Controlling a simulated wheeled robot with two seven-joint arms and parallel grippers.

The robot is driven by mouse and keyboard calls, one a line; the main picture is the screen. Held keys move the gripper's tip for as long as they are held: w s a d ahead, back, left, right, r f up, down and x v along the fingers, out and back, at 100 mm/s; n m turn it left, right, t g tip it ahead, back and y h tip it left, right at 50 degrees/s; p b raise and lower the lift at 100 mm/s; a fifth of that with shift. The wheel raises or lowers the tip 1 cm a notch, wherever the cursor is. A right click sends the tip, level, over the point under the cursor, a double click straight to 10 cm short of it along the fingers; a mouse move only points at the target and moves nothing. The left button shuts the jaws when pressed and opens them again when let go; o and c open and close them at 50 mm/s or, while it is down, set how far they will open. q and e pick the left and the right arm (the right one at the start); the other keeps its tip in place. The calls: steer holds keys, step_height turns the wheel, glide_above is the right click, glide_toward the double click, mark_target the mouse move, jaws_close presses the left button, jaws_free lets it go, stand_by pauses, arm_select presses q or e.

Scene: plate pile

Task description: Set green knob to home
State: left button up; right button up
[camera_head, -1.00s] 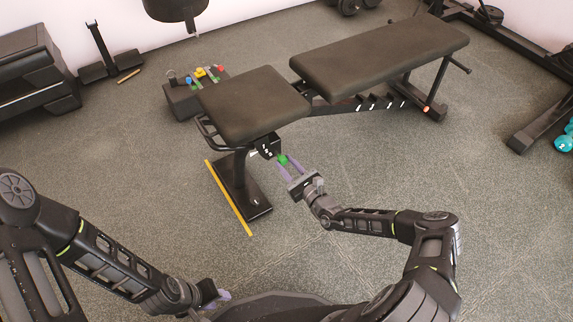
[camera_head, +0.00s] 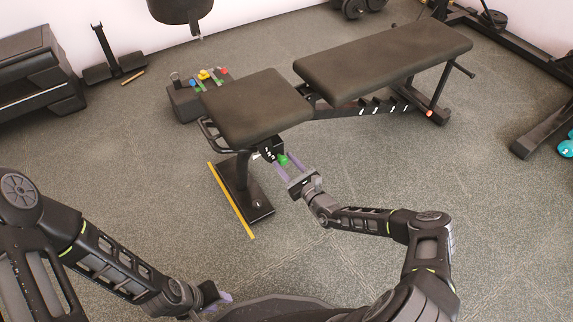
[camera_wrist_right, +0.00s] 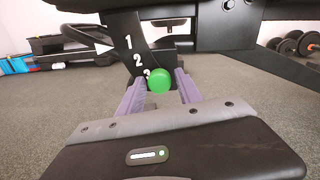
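The green knob (camera_head: 283,160) is a small round ball on the bench's black bracket (camera_head: 268,149), under the front of the short seat pad. In the right wrist view the green knob (camera_wrist_right: 159,81) sits beside the lowest of the white numbers 1, 2, 3 and partly covers it. My right gripper (camera_head: 286,163) has its purple fingers on either side of the knob; in the right wrist view its fingers (camera_wrist_right: 159,88) stand apart, with a visible gap at the right finger. My left gripper (camera_head: 226,297) is low at the bottom left, far from the bench; its opening is unclear.
The weight bench (camera_head: 385,52) stands in the middle. A yellow strip (camera_head: 231,201) lies beside its front foot. A dark box with coloured knobs (camera_head: 186,104) stands behind the seat pad. A rack (camera_head: 545,130) is at right. Floor in front is clear.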

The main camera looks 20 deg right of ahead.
steer(key=shift+o, duration=0.9)
steer(key=shift+s, duration=0.15)
steer(key=shift+s+d, duration=0.15)
steer(key=shift+s, duration=0.15)
steer(key=p+v, duration=0.3)
steer(key=v, duration=0.4)
